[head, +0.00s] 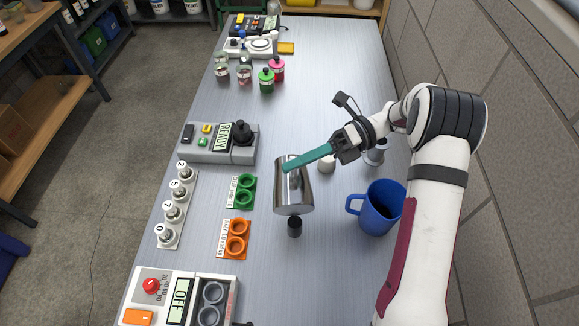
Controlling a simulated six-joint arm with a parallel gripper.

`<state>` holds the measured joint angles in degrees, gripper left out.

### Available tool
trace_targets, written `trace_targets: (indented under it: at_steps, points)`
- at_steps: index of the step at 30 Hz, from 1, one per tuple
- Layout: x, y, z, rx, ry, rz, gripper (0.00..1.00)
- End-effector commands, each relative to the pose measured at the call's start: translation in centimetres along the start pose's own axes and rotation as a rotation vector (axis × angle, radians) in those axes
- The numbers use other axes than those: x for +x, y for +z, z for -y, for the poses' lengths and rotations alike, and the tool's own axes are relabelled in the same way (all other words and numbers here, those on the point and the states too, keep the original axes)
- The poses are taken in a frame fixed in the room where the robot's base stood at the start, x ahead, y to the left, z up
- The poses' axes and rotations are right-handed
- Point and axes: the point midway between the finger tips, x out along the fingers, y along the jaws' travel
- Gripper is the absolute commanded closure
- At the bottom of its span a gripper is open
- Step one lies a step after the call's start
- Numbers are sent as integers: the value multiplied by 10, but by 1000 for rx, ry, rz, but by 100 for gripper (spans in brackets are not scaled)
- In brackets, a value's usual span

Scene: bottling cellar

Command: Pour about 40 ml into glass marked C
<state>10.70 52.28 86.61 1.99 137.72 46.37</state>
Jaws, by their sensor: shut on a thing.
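My gripper (345,148) is shut on the teal handle (308,157) of a shiny steel jug (294,190) over the middle of the bench. I cannot tell whether the jug is upright or tilted, and its contents do not show. No mark C can be read on any vessel. Clear glass vessels (245,72) stand at the back left, too small to read. A small black cylinder (294,227) shows just below the jug, and a small whitish vessel (327,164) shows behind it to the right.
A blue mug (380,208) stands right of the jug. Green (245,192) and orange (236,238) holders, a row of numbered pieces (171,212) and a READY device (218,143) lie left. An OFF device (181,298) is in front; green (266,81) and pink (277,69) bottles stand behind.

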Motion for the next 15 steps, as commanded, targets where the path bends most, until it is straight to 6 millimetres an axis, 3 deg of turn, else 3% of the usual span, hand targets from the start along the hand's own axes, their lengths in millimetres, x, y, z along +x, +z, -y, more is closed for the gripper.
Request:
trace_targets:
  at_steps: [15]
  points:
    - [-2, 4, 0, 22, 8, 2, 100]
